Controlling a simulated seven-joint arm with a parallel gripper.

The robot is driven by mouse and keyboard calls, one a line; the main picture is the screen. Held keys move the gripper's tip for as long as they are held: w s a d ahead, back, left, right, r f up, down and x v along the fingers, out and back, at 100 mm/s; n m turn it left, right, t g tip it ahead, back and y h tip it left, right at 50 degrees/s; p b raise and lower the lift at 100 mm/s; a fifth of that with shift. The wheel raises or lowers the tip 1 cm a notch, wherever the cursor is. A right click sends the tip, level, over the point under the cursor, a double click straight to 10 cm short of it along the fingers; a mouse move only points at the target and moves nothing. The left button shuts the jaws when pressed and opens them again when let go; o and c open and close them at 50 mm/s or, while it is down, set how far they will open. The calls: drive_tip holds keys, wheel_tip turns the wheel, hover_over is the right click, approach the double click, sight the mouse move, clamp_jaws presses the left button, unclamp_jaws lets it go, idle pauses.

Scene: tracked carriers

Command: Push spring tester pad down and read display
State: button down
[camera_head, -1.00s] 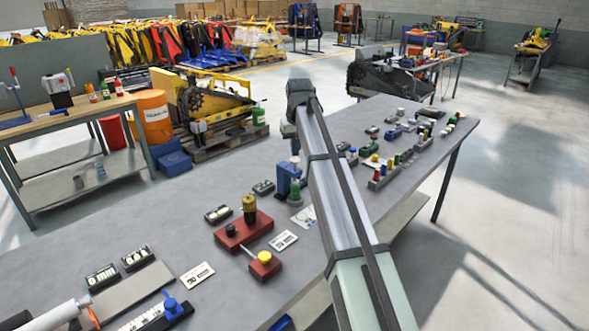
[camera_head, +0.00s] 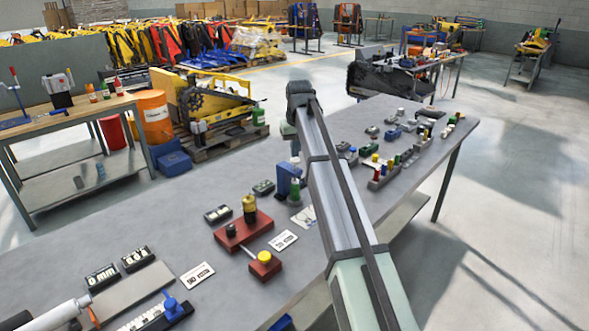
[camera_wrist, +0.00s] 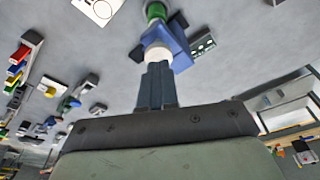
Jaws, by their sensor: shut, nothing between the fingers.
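The spring tester has a blue upright body (camera_head: 288,178) and a green base (camera_head: 295,201) on the grey bench. In the wrist view, its blue body (camera_wrist: 176,48), green part (camera_wrist: 156,10) and white pad (camera_wrist: 158,52) show. My gripper (camera_wrist: 157,68) is shut and empty, with its fingertips at the white pad; I cannot tell whether they touch or press it. In the head view my arm hides most of the gripper. A small dark display (camera_wrist: 203,45) lies beside the tester, also in the head view (camera_head: 263,187); its digits are too small to read.
A red block with knobs (camera_head: 243,232) and another display (camera_head: 218,214) stand front left of the tester. Several small coloured fixtures (camera_head: 385,173) stand right of my arm. Bare bench lies between these.

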sight(295, 160)
drive_tip(key=shift+f, duration=1.75)
idle(0.7)
drive_tip(key=shift+r, duration=2.9)
